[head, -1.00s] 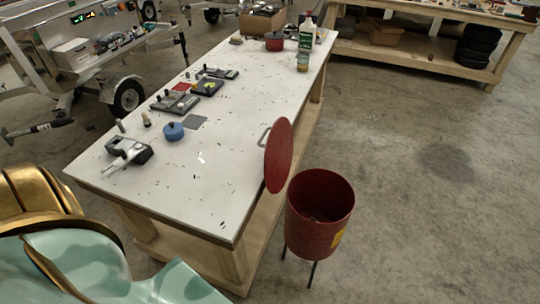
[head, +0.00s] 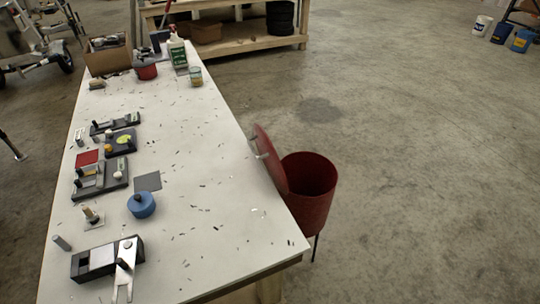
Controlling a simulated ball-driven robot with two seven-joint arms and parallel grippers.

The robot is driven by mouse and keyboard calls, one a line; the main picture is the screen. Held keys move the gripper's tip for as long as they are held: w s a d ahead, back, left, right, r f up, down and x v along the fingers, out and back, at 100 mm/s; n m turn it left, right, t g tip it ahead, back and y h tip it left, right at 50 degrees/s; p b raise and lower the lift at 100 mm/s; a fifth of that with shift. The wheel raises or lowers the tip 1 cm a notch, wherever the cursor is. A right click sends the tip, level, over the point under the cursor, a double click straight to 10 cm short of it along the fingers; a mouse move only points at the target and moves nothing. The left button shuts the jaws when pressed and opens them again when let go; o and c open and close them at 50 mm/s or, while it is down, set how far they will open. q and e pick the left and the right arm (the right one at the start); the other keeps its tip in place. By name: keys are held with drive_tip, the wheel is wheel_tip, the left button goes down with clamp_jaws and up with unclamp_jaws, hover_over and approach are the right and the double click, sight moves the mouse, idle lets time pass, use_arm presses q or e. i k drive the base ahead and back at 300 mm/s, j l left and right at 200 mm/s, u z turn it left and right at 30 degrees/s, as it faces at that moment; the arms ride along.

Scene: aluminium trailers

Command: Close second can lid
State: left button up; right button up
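A red can (head: 310,192) on thin dark legs stands on the floor against the right side of the white table. Its round red lid (head: 270,158) is raised, tilted up at the can's left rim beside the table edge. A pale handle (head: 258,149) shows on the lid's outer side. The can's mouth is open and its inside is dark. Neither of my grippers shows in the head view.
The white table (head: 215,180) holds a blue round pot (head: 141,204), several dark devices, a red pot (head: 146,71), a green-labelled bottle (head: 178,54) and a cardboard box (head: 107,56). Open concrete floor (head: 430,170) lies right of the can. A wooden shelf (head: 235,45) stands behind.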

sight(270, 158)
drive_tip(key=k+j+z, duration=0.2)
drive_tip(key=k+l+z, duration=0.35)
drive_tip(key=k+z, duration=0.15)
